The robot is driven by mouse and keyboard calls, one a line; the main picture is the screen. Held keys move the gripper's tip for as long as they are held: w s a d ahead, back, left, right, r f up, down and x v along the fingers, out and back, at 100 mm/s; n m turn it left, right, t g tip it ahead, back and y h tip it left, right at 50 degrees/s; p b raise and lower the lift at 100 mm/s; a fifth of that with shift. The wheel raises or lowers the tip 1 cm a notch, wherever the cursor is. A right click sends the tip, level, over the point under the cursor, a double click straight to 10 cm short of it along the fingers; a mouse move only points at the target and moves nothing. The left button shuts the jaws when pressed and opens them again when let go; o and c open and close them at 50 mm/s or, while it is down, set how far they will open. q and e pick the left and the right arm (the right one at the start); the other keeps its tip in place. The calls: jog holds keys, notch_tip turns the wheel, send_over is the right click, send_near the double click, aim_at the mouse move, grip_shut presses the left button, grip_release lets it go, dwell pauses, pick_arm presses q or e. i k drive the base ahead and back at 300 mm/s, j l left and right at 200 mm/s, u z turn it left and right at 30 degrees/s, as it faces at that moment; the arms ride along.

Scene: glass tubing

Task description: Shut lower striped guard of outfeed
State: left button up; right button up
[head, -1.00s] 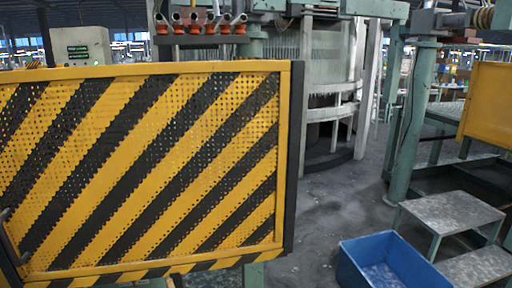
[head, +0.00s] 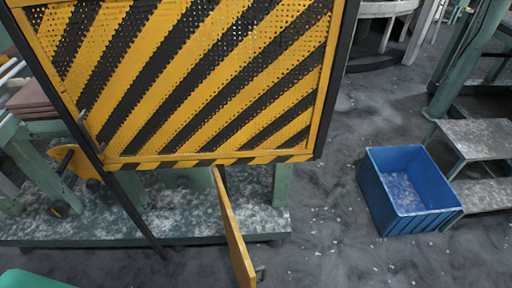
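The upper striped guard (head: 200,80) is a yellow and black perforated panel in a yellow frame, filling the upper middle of the head view. A grey handle (head: 88,132) is on its left edge. Below it, a narrow yellow panel (head: 234,232), apparently the lower guard, stands swung open toward me and shows almost edge-on. A small dark handle (head: 260,272) sits near its near end, at the bottom of the picture. Its striped face is not visible. Neither of my grippers is in view.
A blue crate (head: 405,190) stands on the floor at the right, beside grey metal steps (head: 475,140). A speckled machine base (head: 190,222) lies below the guards.

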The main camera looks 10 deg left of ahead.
aim_at(245, 261)
jog(key=u, duration=0.9)
jog(key=k+l+u, duration=0.3)
jog(key=k+l, duration=0.25)
jog(key=l, duration=0.15)
jog(key=k+l+u, duration=0.25)
jog(key=k+l, duration=0.35)
jog(key=i+l+u, duration=0.2)
jog(key=i, duration=0.1)
